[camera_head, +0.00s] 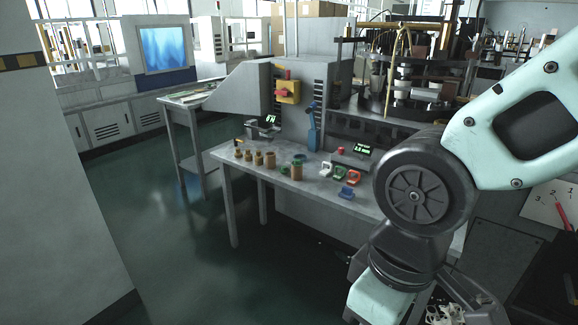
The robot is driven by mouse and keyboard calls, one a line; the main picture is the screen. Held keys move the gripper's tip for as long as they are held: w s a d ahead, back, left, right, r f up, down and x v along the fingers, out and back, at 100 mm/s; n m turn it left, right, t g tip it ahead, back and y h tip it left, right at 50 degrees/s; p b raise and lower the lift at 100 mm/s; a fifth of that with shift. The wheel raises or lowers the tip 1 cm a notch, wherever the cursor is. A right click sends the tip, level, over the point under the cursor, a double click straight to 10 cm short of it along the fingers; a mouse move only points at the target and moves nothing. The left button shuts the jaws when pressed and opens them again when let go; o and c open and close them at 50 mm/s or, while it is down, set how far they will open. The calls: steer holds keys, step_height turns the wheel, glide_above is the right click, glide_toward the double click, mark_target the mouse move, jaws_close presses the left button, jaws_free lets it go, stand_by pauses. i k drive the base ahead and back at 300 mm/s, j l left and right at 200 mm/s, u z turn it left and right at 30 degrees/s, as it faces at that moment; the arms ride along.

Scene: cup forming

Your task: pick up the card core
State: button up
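Several brown cylinders stand upright on the grey worktable (340,203). The largest is a brown tube (297,171), which looks most like a card core, standing near the table's front edge. Smaller brown pieces stand to its left, including a cylinder (270,161); at this size I cannot be sure which is card. My arm comes in from the right and bends down past the table's right part. My gripper's fingertips do not show; the arm runs off the bottom edge. The brown tube stands apart from my arm.
A grey machine (240,92) rises at the back. Open floor lies in front.

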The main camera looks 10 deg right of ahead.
mark_target(270, 157)
steer(key=i+j, duration=0.45)
steer(key=j, duration=0.15)
steer(key=i+j, duration=0.15)
steer(key=i, duration=0.25)
steer(key=i+j+z, duration=0.15)
steer(key=i, duration=0.3)
steer(key=i+j, duration=0.15)
steer(key=i, duration=0.25)
steer(key=i+j+z, duration=0.1)
steer(key=i, duration=0.3)
steer(key=i+j+z, duration=0.1)
steer(key=z, duration=1)
